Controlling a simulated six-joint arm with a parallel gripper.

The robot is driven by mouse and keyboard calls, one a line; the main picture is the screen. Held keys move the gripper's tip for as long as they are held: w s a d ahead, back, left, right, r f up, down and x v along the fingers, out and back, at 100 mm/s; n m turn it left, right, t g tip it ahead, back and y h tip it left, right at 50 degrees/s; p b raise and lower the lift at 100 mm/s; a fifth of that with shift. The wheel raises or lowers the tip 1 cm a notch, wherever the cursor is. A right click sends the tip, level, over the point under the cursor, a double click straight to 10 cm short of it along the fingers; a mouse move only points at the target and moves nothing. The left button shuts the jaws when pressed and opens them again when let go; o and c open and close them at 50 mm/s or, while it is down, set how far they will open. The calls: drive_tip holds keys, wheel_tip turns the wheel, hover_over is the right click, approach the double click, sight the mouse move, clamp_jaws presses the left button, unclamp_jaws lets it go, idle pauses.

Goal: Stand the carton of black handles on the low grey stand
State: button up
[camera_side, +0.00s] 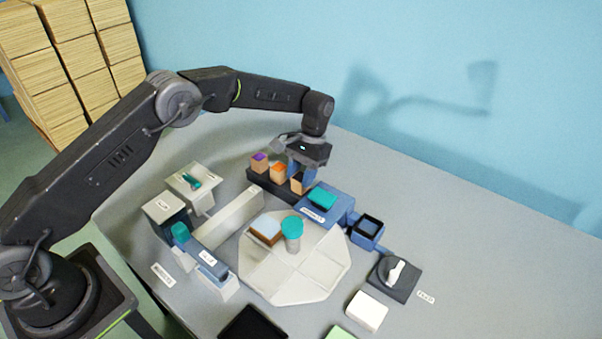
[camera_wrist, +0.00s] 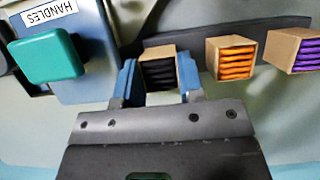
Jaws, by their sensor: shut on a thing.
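The carton of black handles (camera_wrist: 158,73) is a small brown box with dark rolls, between the two blue fingers of my gripper (camera_wrist: 159,80). In the side view the carton (camera_side: 297,186) is at the right end of a dark rack (camera_side: 259,184), under my gripper (camera_side: 303,172). My gripper is shut on it. I cannot tell whether its base touches the rack. A pale grey stand (camera_side: 205,200) with a teal-handled item on top stands at the left; I cannot tell whether it is the low grey stand.
Cartons of orange (camera_wrist: 232,57) and purple handles (camera_wrist: 294,50) stand beside the held one. A blue box (camera_wrist: 82,70) labelled HANDLES, with a teal block (camera_wrist: 47,57), is close on the other side. A pale long block (camera_side: 228,218) and octagonal board (camera_side: 300,275) lie in front.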

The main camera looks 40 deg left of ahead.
drive_tip(key=shift+f, duration=0.25)
drive_tip(key=o, duration=1)
